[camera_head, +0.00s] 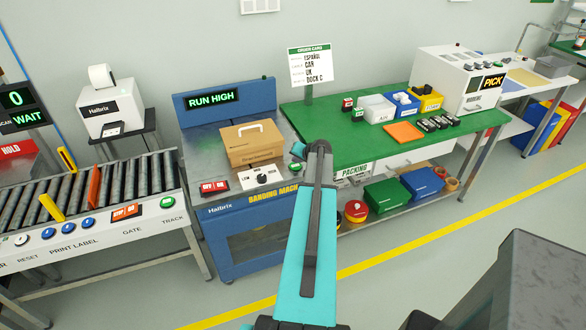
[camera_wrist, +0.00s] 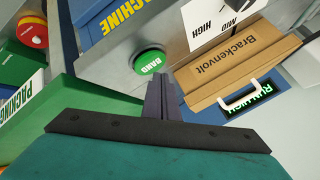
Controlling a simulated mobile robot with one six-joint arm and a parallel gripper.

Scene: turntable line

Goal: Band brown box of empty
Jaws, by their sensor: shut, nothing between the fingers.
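The brown box (camera_head: 252,146), closed and with a white handle on top, sits on the banding machine (camera_head: 245,219). In the wrist view the box (camera_wrist: 230,62) shows the name Brackenvolt. The machine's display (camera_head: 211,99) reads RUN HIGH. A dial (camera_head: 262,179) marked low, mid and high is on its front panel. The green BAND button (camera_wrist: 150,61) is just beyond my fingertips in the wrist view; I cannot tell whether they touch it. It also shows in the head view (camera_head: 298,150), left of my gripper (camera_head: 319,147). My gripper (camera_wrist: 160,82) is shut and empty.
A red switch (camera_head: 214,187) is left of the dial. The green packing table (camera_head: 440,138) adjoins on the right, with bins, an order card (camera_head: 310,66) and an orange pad (camera_head: 403,131). A roller conveyor (camera_head: 125,180) is at left, a label printer (camera_head: 109,107) behind it.

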